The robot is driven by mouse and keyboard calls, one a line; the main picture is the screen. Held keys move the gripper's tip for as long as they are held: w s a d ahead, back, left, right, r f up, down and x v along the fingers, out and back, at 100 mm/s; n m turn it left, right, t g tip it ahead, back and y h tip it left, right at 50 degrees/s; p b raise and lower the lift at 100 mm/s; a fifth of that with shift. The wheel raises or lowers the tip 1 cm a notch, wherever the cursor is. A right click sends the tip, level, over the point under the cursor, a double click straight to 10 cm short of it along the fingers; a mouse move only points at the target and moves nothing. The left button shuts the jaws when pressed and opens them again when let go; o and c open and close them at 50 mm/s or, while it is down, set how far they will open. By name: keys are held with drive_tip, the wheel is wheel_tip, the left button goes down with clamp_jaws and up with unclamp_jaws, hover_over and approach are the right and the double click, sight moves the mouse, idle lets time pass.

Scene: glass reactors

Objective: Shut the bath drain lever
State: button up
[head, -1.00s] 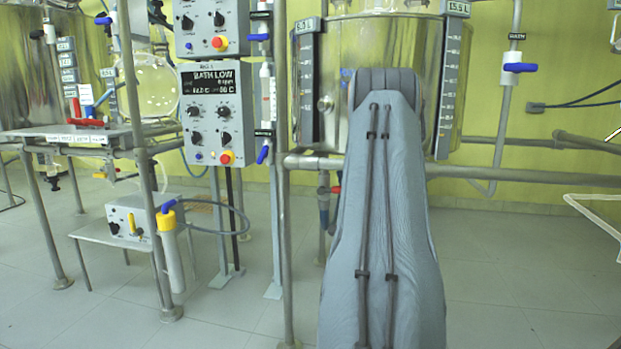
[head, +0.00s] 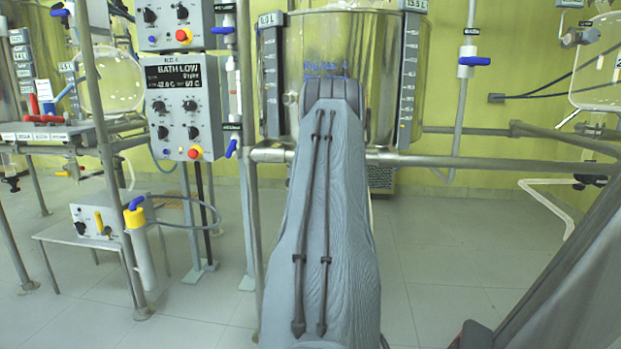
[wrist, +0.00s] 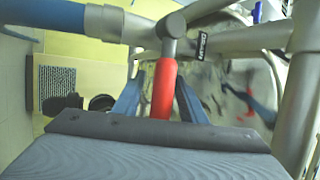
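The red drain lever (wrist: 164,88) hangs from a round grey valve hub (wrist: 172,28) in the wrist view, pointing toward me. My gripper (wrist: 158,100) has one blue-grey finger on each side of the lever. The fingers are apart, with a visible gap on the left and a narrower one on the right; I cannot tell whether either touches it. The steel bath (head: 345,70) stands behind my arm in the head view. My arm hides the lever, valve and gripper there.
A horizontal grey rail (head: 455,160) crosses in front of the bath. The BATH LOW control box (head: 187,110) is to the left. A blue hose (wrist: 45,15) joins the valve pipe (wrist: 115,24). A thick grey post (wrist: 302,90) stands close on the right in the wrist view.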

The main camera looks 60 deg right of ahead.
drive_tip(key=p+v, duration=0.2)
drive_tip(key=v, duration=0.5)
drive_tip(key=shift+s+a+f, duration=0.15)
drive_tip(key=shift+s+a, duration=0.05)
drive_tip(key=shift+s, duration=0.1)
idle(0.4)
